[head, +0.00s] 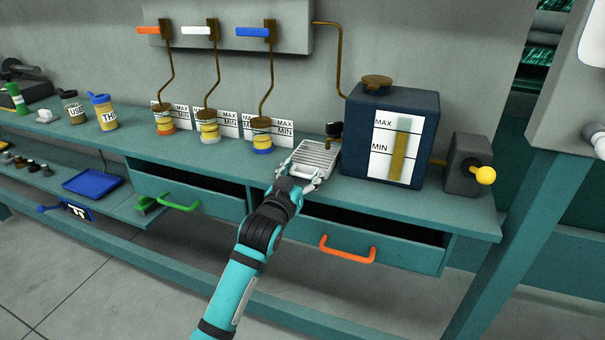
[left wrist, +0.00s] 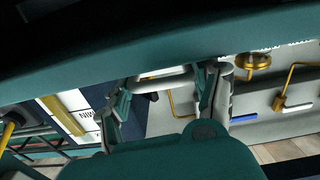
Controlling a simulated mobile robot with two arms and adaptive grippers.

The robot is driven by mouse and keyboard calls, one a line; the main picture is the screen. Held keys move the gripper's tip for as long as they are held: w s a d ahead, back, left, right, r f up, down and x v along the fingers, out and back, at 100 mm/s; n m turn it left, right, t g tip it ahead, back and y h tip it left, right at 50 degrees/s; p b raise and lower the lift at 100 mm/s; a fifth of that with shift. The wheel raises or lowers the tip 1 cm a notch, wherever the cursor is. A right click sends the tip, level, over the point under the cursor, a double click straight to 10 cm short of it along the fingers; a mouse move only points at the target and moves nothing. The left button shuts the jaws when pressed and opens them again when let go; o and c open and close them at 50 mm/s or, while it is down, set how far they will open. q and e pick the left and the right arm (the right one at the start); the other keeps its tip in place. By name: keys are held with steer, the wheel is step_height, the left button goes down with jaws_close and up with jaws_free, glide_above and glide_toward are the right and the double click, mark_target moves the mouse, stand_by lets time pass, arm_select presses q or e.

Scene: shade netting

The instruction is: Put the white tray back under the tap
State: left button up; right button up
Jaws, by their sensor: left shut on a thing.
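The white tray (head: 316,157), with a ribbed top, is at the teal bench, left of the dark blue tank (head: 413,108). The small black tap (head: 334,129) sticks out just above the tray's far right side. My left gripper (head: 298,180) is shut on the tray's near edge. In the left wrist view, the tray (left wrist: 160,78) shows as a pale rim between the fingers of my left gripper (left wrist: 162,98). I cannot tell whether the tray touches the bench top. My right gripper is not in view.
Two open drawers, with a green handle (head: 181,203) and an orange handle (head: 347,250), jut out below the bench. Several jars, including a blue-ringed one (head: 262,138), stand left of the tray. A grey box with a yellow knob (head: 485,175) stands right of the tank.

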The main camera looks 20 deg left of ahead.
arm_select(q)
steer(key=o, duration=1.7)
steer(key=shift+c, duration=0.2)
steer(key=s, duration=1.2)
step_height(320, 180, down, 23)
steer(key=g, duration=0.4)
steer(key=s+f+m+g, duration=0.1)
steer(key=s+f+g, duration=0.3)
steer(key=f, duration=0.7)
steer(key=s+f+g, duration=0.1)
steer(key=s+f, duration=0.5)
steer(key=f, duration=0.6)
steer(key=s+f+m+g, duration=0.1)
steer(key=s+f+g, duration=0.4)
steer(key=s+f, duration=1.3)
steer(key=s+a+f+g, duration=0.1)
steer(key=s+f, duration=0.1)
steer(key=s, duration=0.8)
steer(key=s+a+f+g+y, duration=0.1)
steer(key=s+g, duration=0.1)
steer(key=s, duration=0.8)
steer(key=shift+s+f+m, duration=0.2)
steer(key=shift+f+m, duration=0.1)
steer(key=shift+f, duration=0.1)
